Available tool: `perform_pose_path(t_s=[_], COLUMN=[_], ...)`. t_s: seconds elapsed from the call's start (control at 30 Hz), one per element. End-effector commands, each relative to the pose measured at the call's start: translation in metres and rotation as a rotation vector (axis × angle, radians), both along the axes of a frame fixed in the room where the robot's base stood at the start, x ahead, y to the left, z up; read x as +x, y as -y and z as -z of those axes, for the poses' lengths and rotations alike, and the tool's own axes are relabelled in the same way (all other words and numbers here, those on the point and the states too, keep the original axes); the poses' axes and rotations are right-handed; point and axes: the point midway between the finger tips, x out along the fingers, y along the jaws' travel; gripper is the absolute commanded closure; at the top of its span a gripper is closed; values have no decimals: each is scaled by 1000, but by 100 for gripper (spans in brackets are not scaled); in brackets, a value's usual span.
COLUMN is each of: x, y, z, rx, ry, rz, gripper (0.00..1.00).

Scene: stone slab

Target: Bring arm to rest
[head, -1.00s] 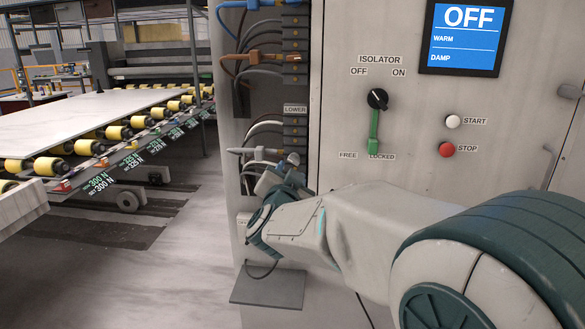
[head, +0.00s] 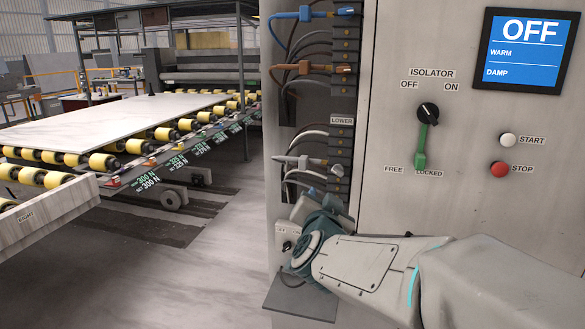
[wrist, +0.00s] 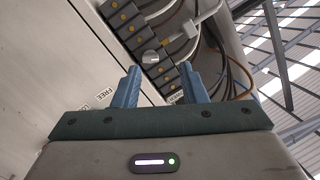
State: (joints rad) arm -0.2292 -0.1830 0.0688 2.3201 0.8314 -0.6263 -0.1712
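My gripper (wrist: 161,88) shows in the wrist view with its two blue fingers apart and nothing between them. The lower plug rack (wrist: 155,55) with its cables lies beyond the fingertips. In the head view my arm reaches in from the lower right, and its wrist (head: 318,240) is beside the cabinet's left part, below the lower rack (head: 341,155). The fingers are mostly hidden there. The isolator switch (head: 427,112) on the cabinet has its knob pointing towards OFF, with a green lever (head: 421,150) hanging down near the LOCKED label.
The cabinet (head: 390,210) has a screen (head: 522,50) reading OFF, a white start button (head: 508,140) and a red stop button (head: 499,169). A grey plate (head: 300,300) juts out below my wrist. A stone slab (head: 110,122) lies on a roller conveyor at left. Floor between is clear.

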Motion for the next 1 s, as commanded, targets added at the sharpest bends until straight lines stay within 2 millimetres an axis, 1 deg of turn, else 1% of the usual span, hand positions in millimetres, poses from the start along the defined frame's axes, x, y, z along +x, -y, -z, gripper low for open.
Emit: perform_pose_path(t_s=[0.07,0.17,0.27,0.37,0.47,0.57,0.6,0.7,0.8,0.9,1.0], x=[-7,-21,-41,-66,-96,-130,-145,-179,-207,-226,-236], y=[-7,-15,-19,-18,-11,2,8,24,39,49,53], z=[5,21,40,60,80,98,105,118,126,130,133], rx=[-17,-49,-86,-124,-164,-204,-217,-251,-273,-287,-294], ry=[-73,-187,-315,-454,-606,-767,-832,-985,-1107,-1187,-1228], rz=[-89,-198,-292,-368,-425,-462,-471,-480,-474,-467,-461], gripper=[62,62,62,62,62,62,62,62,62,62,62])
